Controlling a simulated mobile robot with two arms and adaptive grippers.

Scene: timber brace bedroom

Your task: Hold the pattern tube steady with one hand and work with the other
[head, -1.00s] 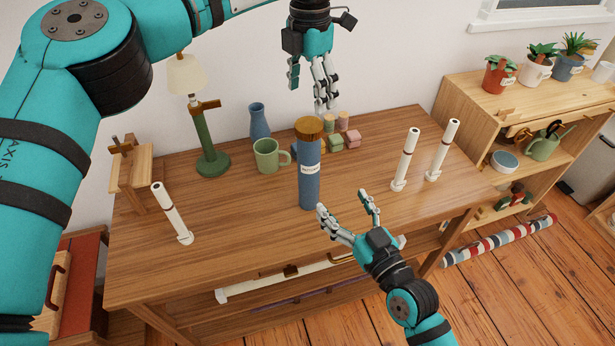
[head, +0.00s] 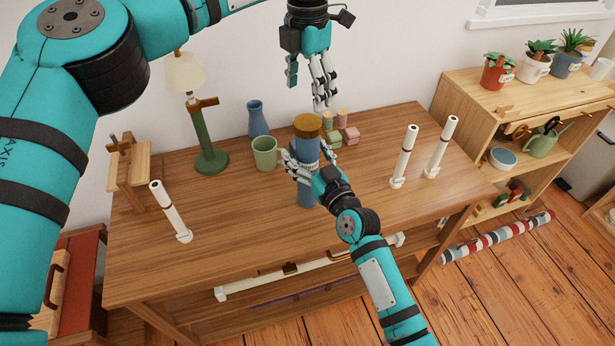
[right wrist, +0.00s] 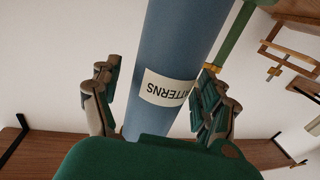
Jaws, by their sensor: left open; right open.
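The pattern tube (head: 307,136) is a blue upright cylinder with a brown cap, standing on the wooden table (head: 245,220). Its label, reading "PATTERNS", shows upside down in the right wrist view (right wrist: 165,88). My right gripper (head: 300,165) is open, with its fingers on either side of the tube at label height. In the right wrist view the tube stands between the open fingers (right wrist: 160,100); contact cannot be told. My left gripper (head: 325,98) is open and empty, pointing down above and behind the tube, slightly to its right.
A green mug (head: 266,153) and blue vase (head: 258,119) stand left of the tube. White posts stand at the left (head: 170,211) and right (head: 403,157). A green lamp (head: 205,135) stands at back left. The front table area is clear.

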